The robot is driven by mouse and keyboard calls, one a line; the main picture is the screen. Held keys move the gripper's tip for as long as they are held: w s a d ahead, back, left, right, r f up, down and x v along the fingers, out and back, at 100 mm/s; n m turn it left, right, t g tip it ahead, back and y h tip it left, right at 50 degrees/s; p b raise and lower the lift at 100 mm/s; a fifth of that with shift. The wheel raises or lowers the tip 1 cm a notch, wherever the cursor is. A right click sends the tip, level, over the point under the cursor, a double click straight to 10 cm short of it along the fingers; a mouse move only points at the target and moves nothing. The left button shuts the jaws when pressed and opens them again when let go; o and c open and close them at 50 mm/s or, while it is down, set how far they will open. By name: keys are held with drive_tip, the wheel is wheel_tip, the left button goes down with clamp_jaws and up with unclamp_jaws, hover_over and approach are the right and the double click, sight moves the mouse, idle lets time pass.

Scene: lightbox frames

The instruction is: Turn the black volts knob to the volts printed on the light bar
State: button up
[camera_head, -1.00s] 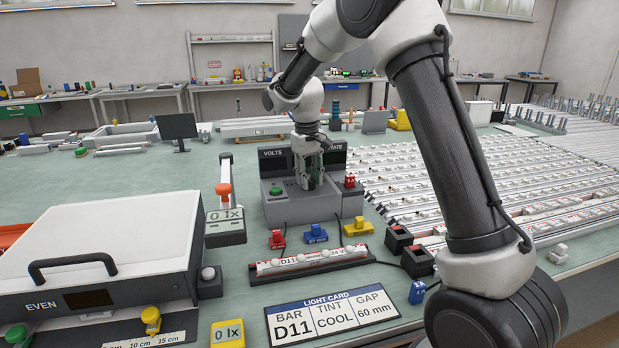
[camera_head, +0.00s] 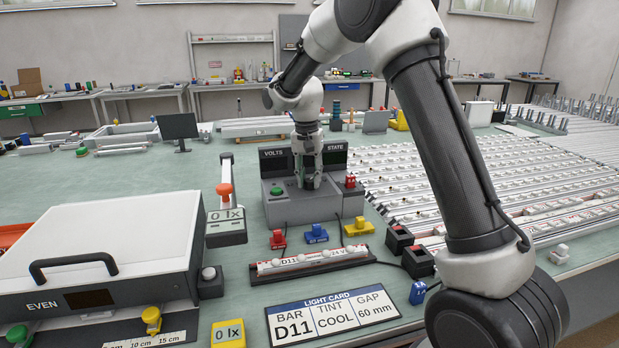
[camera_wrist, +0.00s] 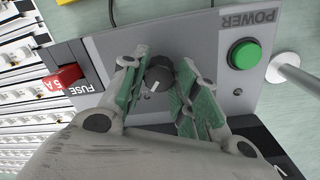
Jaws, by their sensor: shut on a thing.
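The black volts knob (camera_wrist: 158,77) sits on the grey power box, with a pale pointer mark on its top, in the wrist view. My gripper (camera_wrist: 157,84) is shut on the knob, one green-padded finger on each side. In the head view my gripper (camera_head: 308,183) is down on the power box (camera_head: 290,208) and hides the knob. The light bar (camera_head: 310,262) lies in front of the box, with D11 and a label that seems to read 24 V. The VOLTS display (camera_head: 274,160) shows no readable number.
A green button (camera_wrist: 244,54) and a red fuse (camera_wrist: 62,78) flank the knob on the box. Red, blue (camera_head: 316,234) and yellow (camera_head: 358,227) clips stand before it. The light card (camera_head: 332,316) reads D11, COOL, 60 mm. A white lidded box (camera_head: 110,245) fills the left.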

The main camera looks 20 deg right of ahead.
sight(307, 180)
idle(0.3)
drive_tip(key=o, duration=1)
drive_tip(key=r, duration=1.2)
drive_tip(key=shift+w+a, duration=0.2)
drive_tip(key=shift+a, duration=0.05)
